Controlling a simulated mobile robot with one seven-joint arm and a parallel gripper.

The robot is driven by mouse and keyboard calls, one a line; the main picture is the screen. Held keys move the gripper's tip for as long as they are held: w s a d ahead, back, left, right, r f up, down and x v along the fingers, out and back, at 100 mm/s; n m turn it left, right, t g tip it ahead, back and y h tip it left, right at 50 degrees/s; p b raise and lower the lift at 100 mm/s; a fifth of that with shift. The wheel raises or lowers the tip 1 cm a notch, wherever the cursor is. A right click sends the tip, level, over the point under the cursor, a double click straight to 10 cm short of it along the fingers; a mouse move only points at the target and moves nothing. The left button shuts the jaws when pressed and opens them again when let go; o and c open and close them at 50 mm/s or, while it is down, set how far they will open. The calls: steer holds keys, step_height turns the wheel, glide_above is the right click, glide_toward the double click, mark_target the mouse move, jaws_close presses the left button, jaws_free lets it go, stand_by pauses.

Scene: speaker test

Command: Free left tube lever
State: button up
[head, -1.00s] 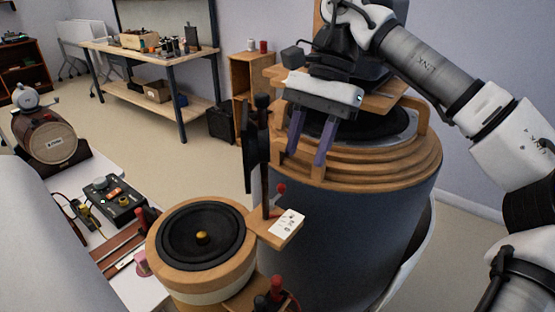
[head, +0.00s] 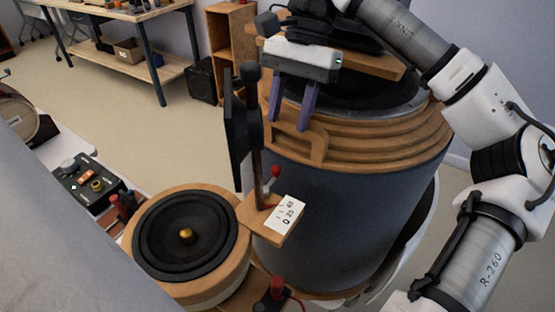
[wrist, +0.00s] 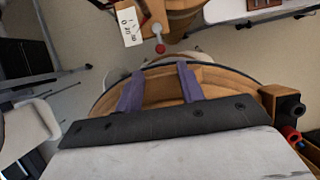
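A small lever with a red ball (head: 275,171) stands beside a white scale card (head: 288,214) on a wooden block, near a dark upright post (head: 257,150). My gripper (head: 289,122) has two purple fingers, spread apart and empty. It hangs above and right of the lever, apart from it, before the wooden rings (head: 370,140) of a large dark tube (head: 350,205). The wrist view shows the fingers (wrist: 160,70) over the wood. Whether they touch it is unclear.
A round speaker (head: 215,225) in a wooden ring stands front left. A black box with knobs (head: 85,185) is on a white table left of it. A wooden bracket (head: 300,148) juts from the tube's rim. A workbench (head: 120,20) stands behind open floor.

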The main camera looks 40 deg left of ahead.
mark_target(277, 167)
steer(key=x, duration=0.9)
steer(key=shift+a+f, duration=0.1)
jaws_close()
